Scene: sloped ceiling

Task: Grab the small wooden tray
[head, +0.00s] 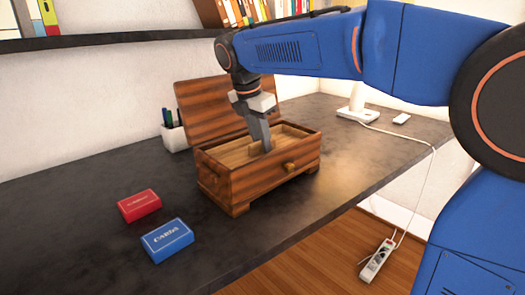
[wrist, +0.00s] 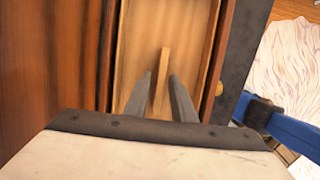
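The small wooden tray (head: 236,154) is light wood and sits inside an open dark-striped wooden box (head: 240,180) with its lid raised. In the wrist view, the tray (wrist: 190,22) has a thin upright wooden divider or handle (wrist: 164,60) along its middle. My gripper (head: 264,148) points down into the box. In the wrist view, its two fingers (wrist: 160,78) stand either side of the upright piece, with a gap showing between them. I cannot tell how deep the fingertips reach.
A red card box (head: 139,205) and a blue card box (head: 167,239) lie on the dark desk (head: 95,225) in front. A pen cup (head: 174,135) stands behind the box at left. A white lamp base (head: 357,114) is at right. A shelf (head: 100,38) runs above.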

